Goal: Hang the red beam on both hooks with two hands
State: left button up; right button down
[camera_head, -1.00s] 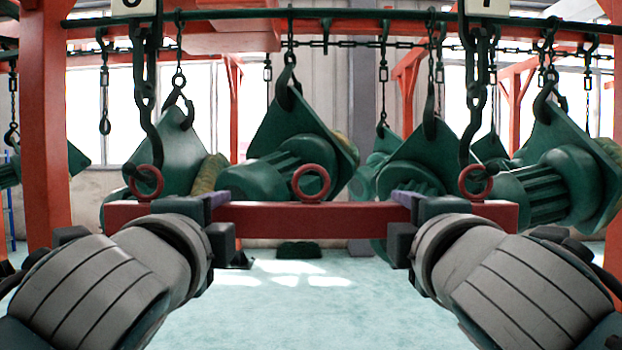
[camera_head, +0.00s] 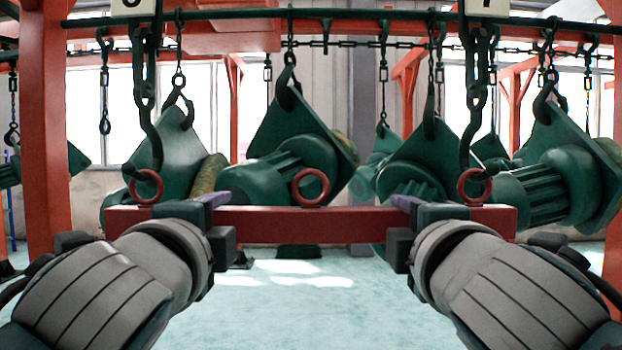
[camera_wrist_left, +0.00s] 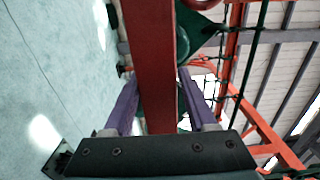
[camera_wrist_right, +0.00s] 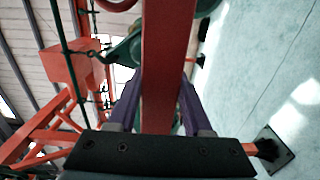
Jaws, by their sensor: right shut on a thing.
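The red beam (camera_head: 310,222) is level across the head view, with red rings on top at the left (camera_head: 146,199), middle (camera_head: 310,203) and right (camera_head: 474,199). The dark left hook (camera_head: 152,145) and right hook (camera_head: 466,145) reach down to the outer rings. Their tips overlap the rings; I cannot tell if they bear load. My left gripper (camera_head: 218,200) has its fingers either side of the beam, also in the left wrist view (camera_wrist_left: 160,85); its grip is unclear. My right gripper (camera_head: 402,201) is shut on the beam near its right end.
Green hoist parts (camera_head: 300,145) hang on chains behind the beam. A red post (camera_head: 45,120) stands at the left, and a dark rail (camera_head: 330,14) runs overhead.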

pick_arm(q)
jog(key=o, duration=0.4)
pick_arm(e)
jog(key=shift+r, duration=0.15)
pick_arm(q)
jog(key=shift+f, duration=0.2)
pick_arm(e)
jog(key=c, duration=0.8)
grip_release()
pick_arm(q)
jog(key=shift+r, duration=0.1)
pick_arm(e)
jog(key=o, duration=0.6)
jog(key=shift+c, duration=0.2)
pick_arm(q)
jog(key=shift+o, duration=0.2)
pick_arm(e)
jog(key=shift+f, duration=0.2)
pick_arm(q)
jog(key=shift+o, duration=1)
pick_arm(e)
jog(key=shift+o, duration=1.2)
jog(key=shift+r, duration=0.1)
pick_arm(q)
jog(key=shift+s, duration=0.1)
pick_arm(e)
jog(key=shift+s, duration=0.1)
